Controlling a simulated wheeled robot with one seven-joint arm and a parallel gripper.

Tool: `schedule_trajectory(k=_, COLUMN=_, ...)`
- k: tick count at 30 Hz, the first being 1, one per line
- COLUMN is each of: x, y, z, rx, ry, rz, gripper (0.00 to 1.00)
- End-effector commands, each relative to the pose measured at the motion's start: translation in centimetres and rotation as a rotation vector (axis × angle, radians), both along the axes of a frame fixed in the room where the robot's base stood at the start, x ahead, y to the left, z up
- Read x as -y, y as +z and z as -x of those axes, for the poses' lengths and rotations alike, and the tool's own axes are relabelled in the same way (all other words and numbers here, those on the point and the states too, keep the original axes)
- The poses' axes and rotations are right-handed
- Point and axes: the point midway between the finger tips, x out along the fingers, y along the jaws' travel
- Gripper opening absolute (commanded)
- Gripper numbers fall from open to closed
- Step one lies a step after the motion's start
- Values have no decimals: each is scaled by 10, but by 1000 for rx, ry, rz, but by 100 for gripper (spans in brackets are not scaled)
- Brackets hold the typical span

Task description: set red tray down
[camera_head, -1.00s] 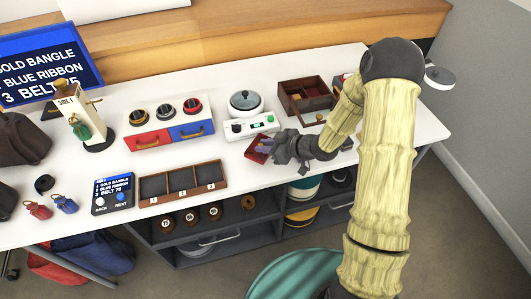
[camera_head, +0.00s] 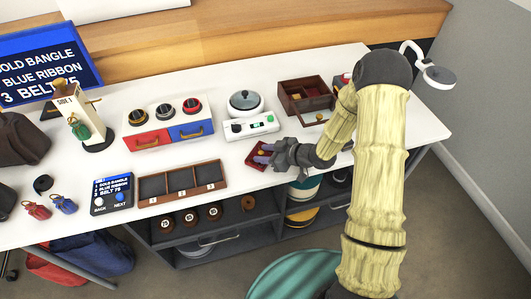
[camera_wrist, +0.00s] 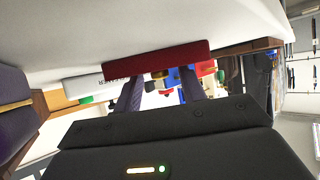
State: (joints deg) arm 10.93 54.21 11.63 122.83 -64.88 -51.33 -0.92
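The red tray (camera_head: 251,164) is small and shallow. In the head view it lies flat on the white table, in front of the scale and right of the three-slot rack. A small gold-coloured piece shows near its middle, between my fingers. My gripper (camera_head: 261,154) is at the tray, coming from the right, with its two purple fingers spread apart. In the wrist view the tray's red side (camera_wrist: 158,59) lies against the white table surface, and the spread fingers (camera_wrist: 160,92) overlap its edge. Whether a finger touches the tray is hidden.
A white scale (camera_head: 251,126) with a grey pan stands just behind the tray. A brown three-slot rack (camera_head: 181,184) is to the left. An open wooden box (camera_head: 306,97) is at the back right. The front table edge is close to the tray.

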Motion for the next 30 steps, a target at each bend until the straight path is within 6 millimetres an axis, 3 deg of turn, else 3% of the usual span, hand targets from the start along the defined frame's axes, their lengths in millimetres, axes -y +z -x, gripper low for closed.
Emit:
schedule_trajectory(k=8, x=6, y=6, z=2, rx=0, ry=-2, rz=1, gripper=41)
schedule_trajectory(k=24, x=80, y=53, z=43, rx=1, ry=-3, rz=1, gripper=41)
schedule_trajectory(k=30, x=92, y=60, z=51, rx=0, ry=-1, rz=1, gripper=41)
